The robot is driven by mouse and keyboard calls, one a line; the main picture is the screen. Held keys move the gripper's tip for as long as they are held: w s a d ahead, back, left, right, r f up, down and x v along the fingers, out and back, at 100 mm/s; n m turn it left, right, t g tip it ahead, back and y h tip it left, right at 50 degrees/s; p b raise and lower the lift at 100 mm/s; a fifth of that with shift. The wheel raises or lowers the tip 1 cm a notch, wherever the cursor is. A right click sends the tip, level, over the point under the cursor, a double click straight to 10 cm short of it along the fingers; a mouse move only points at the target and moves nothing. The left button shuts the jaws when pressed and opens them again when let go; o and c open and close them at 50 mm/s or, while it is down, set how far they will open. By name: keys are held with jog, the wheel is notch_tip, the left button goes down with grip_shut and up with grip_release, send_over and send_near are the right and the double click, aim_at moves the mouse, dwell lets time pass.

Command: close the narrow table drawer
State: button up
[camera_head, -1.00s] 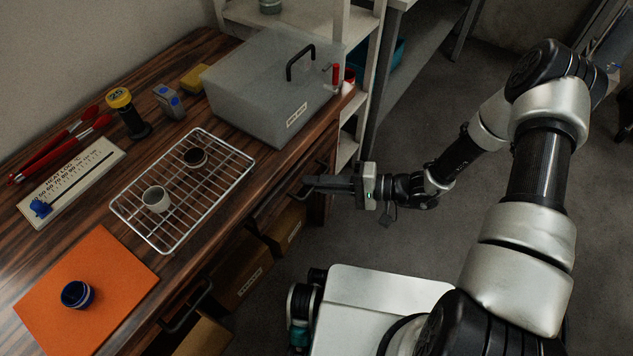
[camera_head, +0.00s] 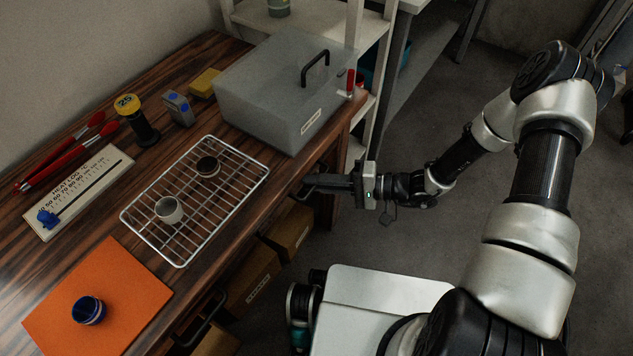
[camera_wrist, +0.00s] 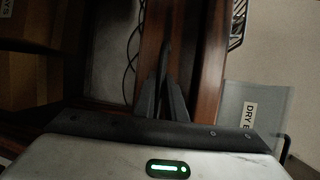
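My gripper (camera_head: 312,183) is at the front edge of the dark wooden table, below the grey box, at a dark drawer handle (camera_head: 301,191). In the wrist view, the two dark fingers (camera_wrist: 161,98) are close together, with the dark bar of the handle (camera_wrist: 166,48) running between them. The drawer front behind it is mostly hidden by the table top and my gripper, so how far the narrow drawer stands out is hard to see. A brown wooden face (camera_wrist: 212,65) lies just right of the fingers.
A wire rack (camera_head: 190,254) with two small cups, an orange mat (camera_head: 130,290) and a grey lidded box (camera_head: 262,95) are on the table. Another handle (camera_head: 205,325) and labelled brown boxes (camera_head: 290,230) are lower along the front.

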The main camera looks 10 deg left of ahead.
jog(key=shift+o, duration=0.4)
jog(key=shift+a+r, duration=0.1)
jog(key=shift+a, duration=0.15)
jog(key=shift+d, duration=0.1)
jog(key=d+r+p, duration=0.2)
jog(key=d+r, duration=0.1)
jog(key=d, duration=1.4)
jog(key=shift+d, duration=0.2)
jog(key=shift+w, duration=0.1)
jog(key=s+d+r+t+h, duration=0.2)
jog(key=s+r+h, duration=0.25)
jog(key=r, duration=0.65)
jog(key=s+d+r+t+h, duration=0.2)
jog(key=s+r+h, duration=0.3)
jog(key=r, duration=0.6)
jog(key=s+d+r+t+h, duration=0.25)
jog(key=r+h, duration=0.45)
jog(key=r, duration=0.4)
notch_tip(320, 180, up, 24)
jog(key=p, duration=2.4)
jog(key=shift+n+g, duration=0.4)
jog(key=shift+g, duration=0.05)
